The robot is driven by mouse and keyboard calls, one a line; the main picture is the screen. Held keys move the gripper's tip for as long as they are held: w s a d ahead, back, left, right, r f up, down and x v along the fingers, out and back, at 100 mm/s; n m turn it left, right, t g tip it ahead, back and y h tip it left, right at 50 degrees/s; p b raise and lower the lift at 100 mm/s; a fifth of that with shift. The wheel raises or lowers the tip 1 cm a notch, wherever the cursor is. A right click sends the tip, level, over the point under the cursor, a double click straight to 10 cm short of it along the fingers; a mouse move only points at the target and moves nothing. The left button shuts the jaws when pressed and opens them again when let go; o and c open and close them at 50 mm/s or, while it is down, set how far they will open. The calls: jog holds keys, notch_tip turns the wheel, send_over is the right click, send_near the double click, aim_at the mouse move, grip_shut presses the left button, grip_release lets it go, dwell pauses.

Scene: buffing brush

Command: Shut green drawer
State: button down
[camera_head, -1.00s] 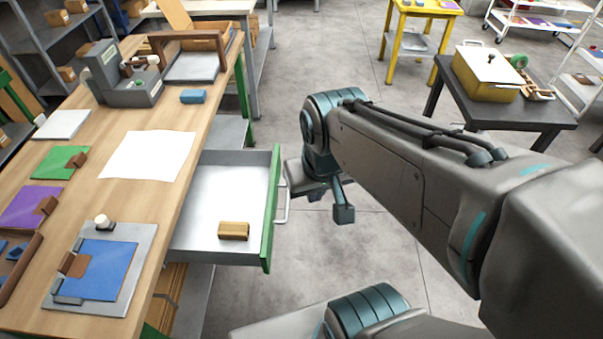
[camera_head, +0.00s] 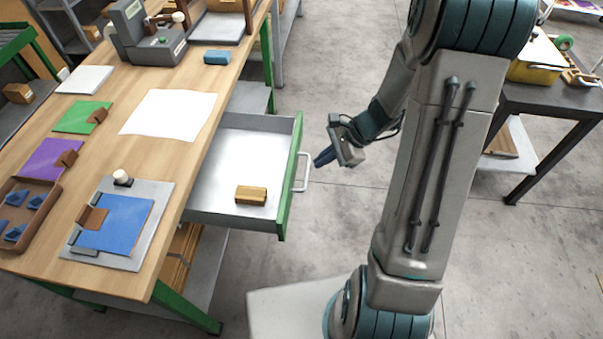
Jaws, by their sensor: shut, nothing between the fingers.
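The green-fronted drawer (camera_head: 291,181) stands pulled out from the right side of the wooden workbench. Its grey tray holds a small wooden block (camera_head: 251,195) near the front. A pale bar handle (camera_head: 305,172) sticks out from the green front. My gripper (camera_head: 322,160) is just to the right of the handle, with its dark fingers together and pointing left toward it. The fingers hold nothing. A small gap seems to lie between the fingertips and the handle, but I cannot tell for sure whether they touch.
The workbench (camera_head: 95,150) carries a white sheet (camera_head: 169,114), a blue sheet on a grey board (camera_head: 112,224), and a brown tray (camera_head: 24,214). A dark table (camera_head: 560,100) stands at the right.

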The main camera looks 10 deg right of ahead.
notch_tip(320, 180, down, 7)
jog(key=w+d+m+t+y, duration=0.1)
jog(key=w+d+m, duration=0.15)
jog(key=m, duration=0.25)
jog(key=x, duration=1)
jog(key=shift+w+b, duration=0.25)
jog(key=shift+b, duration=0.1)
